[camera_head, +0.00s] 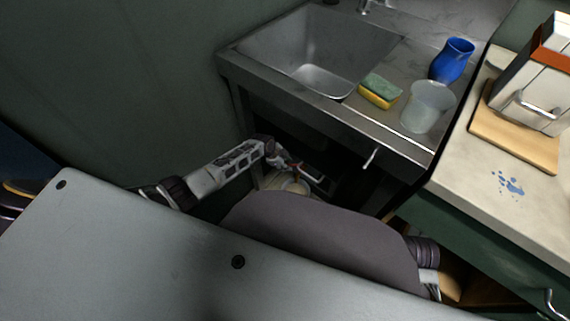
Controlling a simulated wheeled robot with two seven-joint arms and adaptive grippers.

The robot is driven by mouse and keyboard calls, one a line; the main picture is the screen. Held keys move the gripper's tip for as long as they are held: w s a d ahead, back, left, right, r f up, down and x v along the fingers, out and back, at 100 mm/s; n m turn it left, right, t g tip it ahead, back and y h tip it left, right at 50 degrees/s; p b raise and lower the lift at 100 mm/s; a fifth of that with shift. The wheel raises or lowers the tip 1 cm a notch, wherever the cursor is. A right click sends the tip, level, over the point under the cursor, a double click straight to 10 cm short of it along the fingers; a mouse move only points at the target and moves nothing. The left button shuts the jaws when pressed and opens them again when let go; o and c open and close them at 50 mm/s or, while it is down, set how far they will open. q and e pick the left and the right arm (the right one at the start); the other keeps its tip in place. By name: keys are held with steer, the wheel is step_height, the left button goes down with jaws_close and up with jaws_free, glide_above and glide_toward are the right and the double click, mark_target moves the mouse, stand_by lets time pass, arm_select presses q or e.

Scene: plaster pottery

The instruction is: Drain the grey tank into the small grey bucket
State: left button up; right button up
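My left arm reaches from the left into the dark space below the sink. My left gripper (292,166) is small and dim there, and I cannot tell whether its fingers are open or shut. A pale, round-rimmed vessel (296,185) shows just below it, partly hidden by my own body. I cannot tell whether this is the bucket or part of the tank, nor whether the gripper touches it. No grey tank can be made out clearly. Only a piece of my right arm shows at the lower right; its gripper is out of view.
Above is a metal sink (262,48) with a yellow-green sponge (380,91), a pale translucent cup (428,106) and a blue cup (452,60) beside it. A counter (470,185) at right holds a wooden board (500,137). The sink's front edge overhangs my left arm.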

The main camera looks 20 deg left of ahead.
arm_select(q)
steer(key=shift+c, duration=0.2)
jaws_close()
steer(key=shift+s, duration=0.15)
